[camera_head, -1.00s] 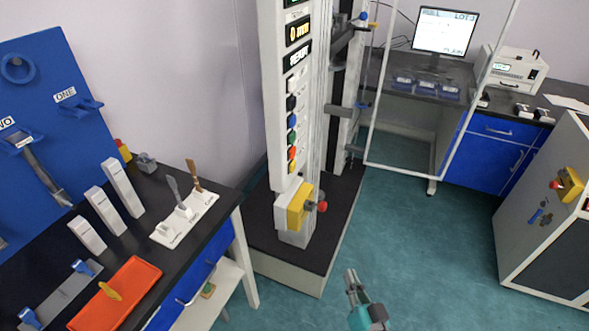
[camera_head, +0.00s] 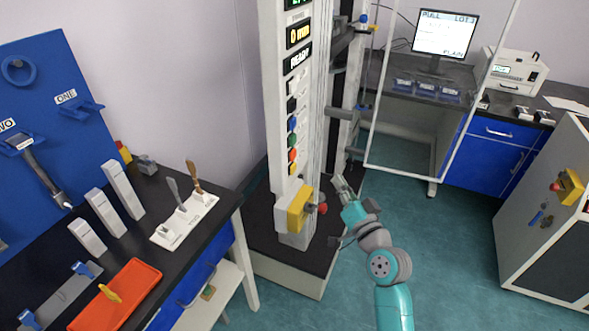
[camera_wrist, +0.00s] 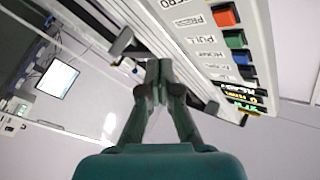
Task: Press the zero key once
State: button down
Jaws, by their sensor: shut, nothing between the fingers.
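The key panel stands on a tall white column. In the head view its keys run down in white, black, blue, green, red and yellow. In the wrist view the ZERO label (camera_wrist: 186,3) is cut by the top edge, beyond the red PRESS key (camera_wrist: 225,15). No key beside that label shows there; by order it matches the yellow key (camera_head: 292,168) in the head view, where labels are too small to read. My gripper (camera_head: 342,184) is shut and empty, right of the column and apart from the keys. Its closed fingertips (camera_wrist: 158,68) point toward the column's side.
A yellow box with a red emergency knob (camera_head: 322,208) juts from the column's foot, close left of my gripper. Dark machine brackets (camera_head: 352,152) stand behind it. A clear-panelled frame is at the back. The bench with an orange tray (camera_head: 140,280) is left; open floor lies right.

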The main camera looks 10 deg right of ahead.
dwell(0.3)
jog(key=w+a, duration=0.5)
jog(key=a, duration=0.2)
dwell(0.4)
jog(key=shift+w+a, duration=0.2)
dwell(1.2)
jog(key=shift+w+a, duration=0.15)
jog(key=shift+a, duration=0.1)
jog(key=shift+w+a, duration=0.25)
jog(key=shift+a, duration=0.1)
dwell(0.9)
jog(key=shift+d, duration=0.1)
jog(key=shift+s+d, duration=0.5)
jog(key=shift+d, duration=0.1)
dwell(0.3)
jog(key=shift+s+d, duration=0.75)
jog(key=shift+d, duration=0.25)
jog(key=shift+s+d, duration=0.75)
jog(key=shift+d, duration=0.25)
